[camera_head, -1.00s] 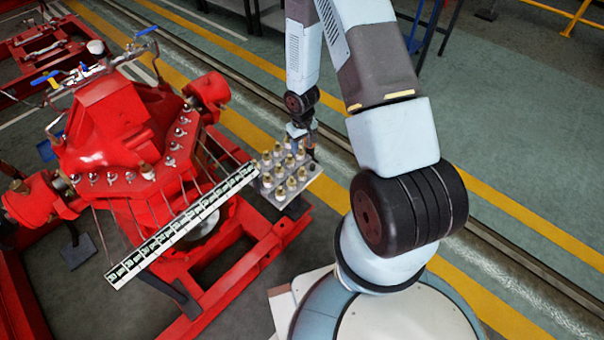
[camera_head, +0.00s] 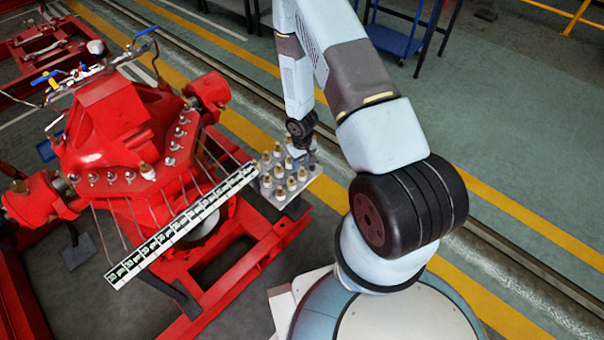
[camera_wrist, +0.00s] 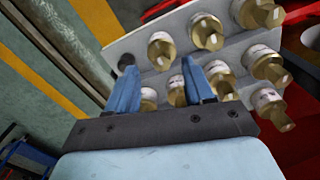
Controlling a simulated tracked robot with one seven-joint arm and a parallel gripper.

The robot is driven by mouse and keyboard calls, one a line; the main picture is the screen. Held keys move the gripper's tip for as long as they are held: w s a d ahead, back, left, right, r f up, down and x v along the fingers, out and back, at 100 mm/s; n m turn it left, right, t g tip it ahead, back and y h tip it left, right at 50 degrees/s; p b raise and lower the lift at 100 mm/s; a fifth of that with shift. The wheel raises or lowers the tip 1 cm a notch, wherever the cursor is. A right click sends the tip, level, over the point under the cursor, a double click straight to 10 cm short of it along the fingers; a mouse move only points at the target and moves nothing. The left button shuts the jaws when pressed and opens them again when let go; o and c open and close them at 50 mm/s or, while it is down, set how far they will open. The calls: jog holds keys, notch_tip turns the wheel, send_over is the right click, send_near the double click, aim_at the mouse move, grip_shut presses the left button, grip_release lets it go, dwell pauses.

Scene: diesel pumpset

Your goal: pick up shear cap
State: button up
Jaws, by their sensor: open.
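Several shear caps stand upright in rows on a light grey plate (camera_wrist: 128,44); each has a brass-coloured top and a white lower part. One cap (camera_head: 291,183) shows near the plate's front in the head view. My gripper (camera_wrist: 160,70) is open over the plate in the wrist view, its two blue fingers apart. One cap (camera_wrist: 161,52) is just beyond the fingertips, roughly midway between them. Other caps show between and behind the fingers, partly hidden. I cannot tell whether a finger touches any cap. In the head view my arm hides the plate's far corner.
A red pump (camera_head: 115,130) with bolts stands left of the plate. A long slotted strip (camera_head: 185,222) runs beside the plate. A dark empty hole (camera_wrist: 127,62) is in the plate by the left finger. Open floor lies to the right.

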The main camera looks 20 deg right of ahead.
aim_at(302, 168)
jog(key=f, duration=0.3)
jog(key=shift+s+f, duration=0.3)
jog(key=shift+f, duration=0.8)
jog(key=shift+c, duration=0.3)
jog(key=c, duration=0.7)
jog(key=shift+r, duration=0.1)
